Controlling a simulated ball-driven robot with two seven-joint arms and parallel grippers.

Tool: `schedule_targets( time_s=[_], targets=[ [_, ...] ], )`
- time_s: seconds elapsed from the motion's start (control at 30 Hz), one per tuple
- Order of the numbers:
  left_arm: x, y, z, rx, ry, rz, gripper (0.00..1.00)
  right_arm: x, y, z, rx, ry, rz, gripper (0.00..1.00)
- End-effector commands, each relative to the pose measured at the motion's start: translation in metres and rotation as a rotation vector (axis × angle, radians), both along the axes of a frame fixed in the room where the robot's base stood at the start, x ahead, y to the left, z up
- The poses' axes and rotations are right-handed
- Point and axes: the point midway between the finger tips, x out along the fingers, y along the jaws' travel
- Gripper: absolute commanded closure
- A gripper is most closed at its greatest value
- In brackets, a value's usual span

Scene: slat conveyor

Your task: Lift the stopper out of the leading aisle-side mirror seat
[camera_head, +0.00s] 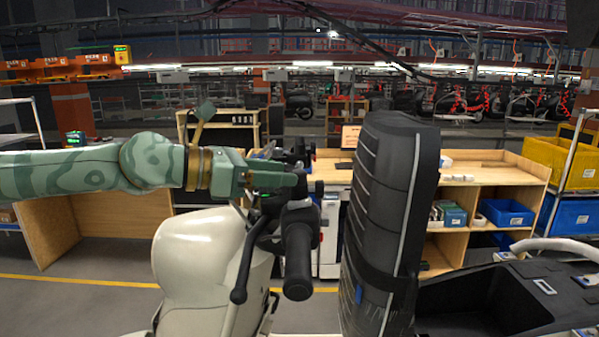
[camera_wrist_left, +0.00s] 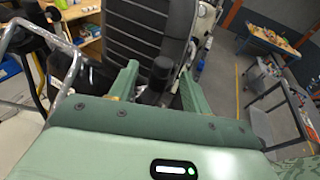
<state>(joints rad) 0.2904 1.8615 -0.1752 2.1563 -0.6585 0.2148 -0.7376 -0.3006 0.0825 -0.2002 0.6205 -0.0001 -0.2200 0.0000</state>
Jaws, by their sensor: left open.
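A cream scooter front (camera_head: 200,260) stands before me, with a black handlebar grip (camera_head: 299,255) and a brake lever (camera_head: 246,262). My left gripper (camera_head: 300,180) reaches in from the left, just above the handlebar controls. In the left wrist view my left gripper (camera_wrist_left: 158,85) is open, its two green fingers apart. A dark rounded cylinder (camera_wrist_left: 161,70) shows between the fingers; I cannot tell whether it is a grip or the stopper. The mirror seat and stopper cannot be made out in the head view, where the fingers and dark controls overlap. My right gripper is not in view.
A tall black scooter seat (camera_head: 385,210) stands upright just right of the fingers; it also shows in the left wrist view (camera_wrist_left: 140,35). A wooden workbench (camera_head: 480,172) with blue bins stands behind. A yellow bin (camera_head: 562,160) is at the right.

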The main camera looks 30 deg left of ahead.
Motion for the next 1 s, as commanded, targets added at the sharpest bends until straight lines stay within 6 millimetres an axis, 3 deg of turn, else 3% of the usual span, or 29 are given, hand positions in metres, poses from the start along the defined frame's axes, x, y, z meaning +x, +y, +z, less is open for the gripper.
schedule_targets(
  time_s=[0.27,0.53,0.87,1.0],
  targets=[
    [0.017,-0.016,0.001,0.000,0.006,0.000,0.52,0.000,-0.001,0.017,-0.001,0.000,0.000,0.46],
    [0.033,-0.028,-0.003,0.000,0.003,0.000,0.52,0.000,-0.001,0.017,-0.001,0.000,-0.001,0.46],
    [0.035,-0.030,-0.003,-0.001,0.001,-0.001,0.52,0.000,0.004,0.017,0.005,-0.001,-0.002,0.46],
    [0.035,-0.030,-0.003,-0.001,0.001,-0.001,0.91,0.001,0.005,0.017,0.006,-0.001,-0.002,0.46]
  ],
)
